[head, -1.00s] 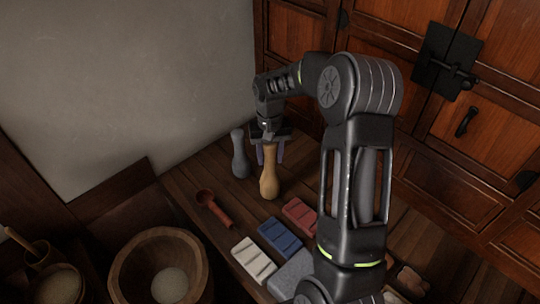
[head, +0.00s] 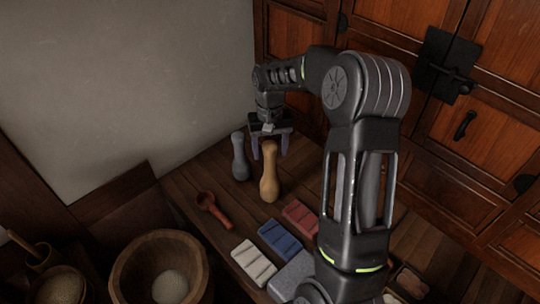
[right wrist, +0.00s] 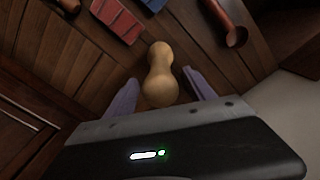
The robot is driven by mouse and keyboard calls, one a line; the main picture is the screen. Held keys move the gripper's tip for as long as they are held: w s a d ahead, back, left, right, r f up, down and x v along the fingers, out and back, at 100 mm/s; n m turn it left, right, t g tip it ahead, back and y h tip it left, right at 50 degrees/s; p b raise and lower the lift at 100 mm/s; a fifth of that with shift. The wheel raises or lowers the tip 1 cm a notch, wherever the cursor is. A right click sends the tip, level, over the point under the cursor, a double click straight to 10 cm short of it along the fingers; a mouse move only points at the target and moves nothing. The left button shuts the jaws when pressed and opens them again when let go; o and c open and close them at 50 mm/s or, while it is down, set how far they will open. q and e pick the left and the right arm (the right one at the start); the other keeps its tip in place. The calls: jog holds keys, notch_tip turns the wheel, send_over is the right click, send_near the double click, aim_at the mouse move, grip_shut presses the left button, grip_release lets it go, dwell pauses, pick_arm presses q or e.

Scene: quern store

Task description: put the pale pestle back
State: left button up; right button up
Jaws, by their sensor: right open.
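The pale pestle (head: 268,172), a light wooden one with a waist, stands upright on the wooden counter near the back. It also shows in the right wrist view (right wrist: 160,75), seen from above. My right gripper (head: 269,152) is open and empty. Its two purplish fingers are spread just above and behind the pestle's top; in the wrist view they lie to either side of its near end, with gaps. A grey pestle (head: 240,158) stands upright just left of the pale one. My left gripper is not in view.
A red scoop (head: 213,210) lies in front of the pestles. White (head: 253,262), blue (head: 280,239) and red (head: 300,217) blocks lie to the right. A wooden mortar (head: 125,270) stands front left. The cabinet (head: 400,60) rises behind.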

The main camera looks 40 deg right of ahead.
notch_tip(320, 180, up, 8)
jog(key=shift+r+p, duration=0.15)
jog(key=shift+p, duration=0.45)
jog(key=shift+s, duration=0.1)
dwell(0.4)
